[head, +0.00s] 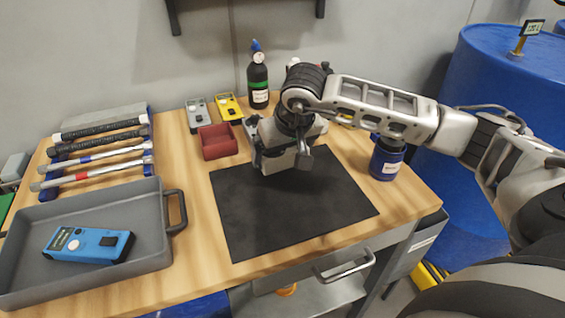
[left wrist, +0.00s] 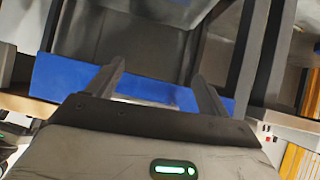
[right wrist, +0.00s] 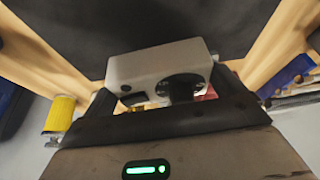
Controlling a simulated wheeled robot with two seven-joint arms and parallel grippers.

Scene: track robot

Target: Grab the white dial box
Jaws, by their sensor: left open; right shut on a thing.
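The white dial box (right wrist: 150,66) shows in the right wrist view as a pale block with a dark round dial, between the fingers of my right gripper (right wrist: 165,92). My right gripper is shut on it. In the head view my right gripper (head: 287,153) is over the back part of the black mat (head: 290,205); its hand and wrist hide most or all of the box there, and I cannot tell whether the box is clear of the mat. My left gripper (left wrist: 158,72) is open and empty in the left wrist view. It is out of the head view.
A red bin (head: 218,142), a grey meter (head: 197,115), a yellow meter (head: 228,107) and a green-labelled bottle (head: 258,82) stand behind. A grey tray (head: 150,262) holds a blue meter (head: 88,245). A blue jar (head: 386,158) stands right. The mat's front is clear.

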